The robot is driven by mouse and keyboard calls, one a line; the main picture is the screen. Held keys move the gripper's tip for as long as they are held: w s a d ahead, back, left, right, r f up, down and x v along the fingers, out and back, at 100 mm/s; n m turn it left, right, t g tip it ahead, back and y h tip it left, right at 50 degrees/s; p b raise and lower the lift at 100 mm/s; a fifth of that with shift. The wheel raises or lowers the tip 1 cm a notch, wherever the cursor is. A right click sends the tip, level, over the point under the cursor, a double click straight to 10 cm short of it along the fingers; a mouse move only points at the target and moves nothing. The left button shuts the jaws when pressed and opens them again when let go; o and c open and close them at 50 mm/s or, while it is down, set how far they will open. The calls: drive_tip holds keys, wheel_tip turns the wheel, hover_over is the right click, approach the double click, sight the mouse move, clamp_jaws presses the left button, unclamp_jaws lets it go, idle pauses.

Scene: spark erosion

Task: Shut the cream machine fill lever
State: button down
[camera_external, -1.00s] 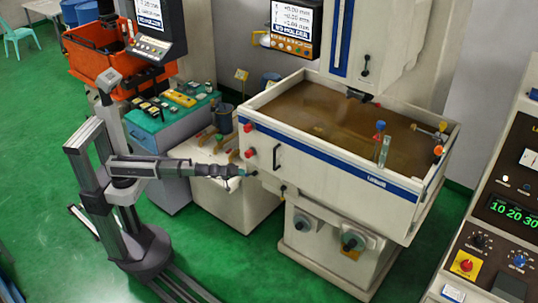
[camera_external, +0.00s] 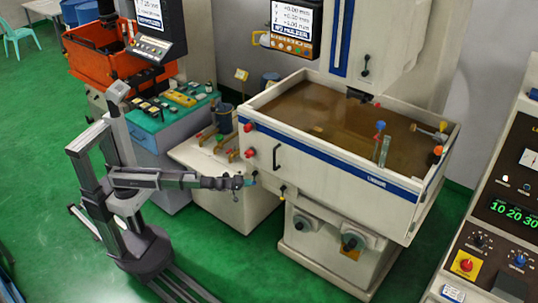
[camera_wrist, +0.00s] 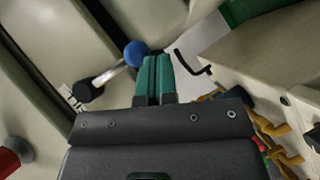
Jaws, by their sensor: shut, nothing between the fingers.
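The cream machine (camera_external: 330,165) has a tank with a blue stripe, and my arm reaches its front left corner. In the wrist view a lever with a blue ball knob (camera_wrist: 136,53), a metal rod (camera_wrist: 112,74) and a black pivot (camera_wrist: 84,92) sits on its cream panel. My gripper (camera_wrist: 155,60) has its teal fingers pressed together with nothing between them. The fingertips are just right of the blue knob; I cannot tell whether they touch it. In the external view my gripper (camera_external: 248,181) is below the tank's left corner, and the lever is too small to make out clearly.
Red knobs (camera_external: 249,152) and a black handle (camera_external: 277,156) stick out of the tank front. A cream bench (camera_external: 235,195) with several yellow-handled valves stands left of the tank. In the wrist view a black hooked rod (camera_wrist: 192,65) lies right of the fingers. Green floor is open in front.

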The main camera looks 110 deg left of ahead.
drive_tip(key=shift+w+d+f, duration=0.15)
drive_tip(key=shift+w, duration=0.2)
drive_tip(key=shift+d, duration=0.1)
idle(0.3)
drive_tip(key=s+d+f+b, duration=0.1)
drive_tip(key=s+d, duration=0.4)
drive_tip(key=s, duration=0.6)
drive_tip(key=shift+s+d, duration=0.2)
drive_tip(key=shift+s, duration=0.2)
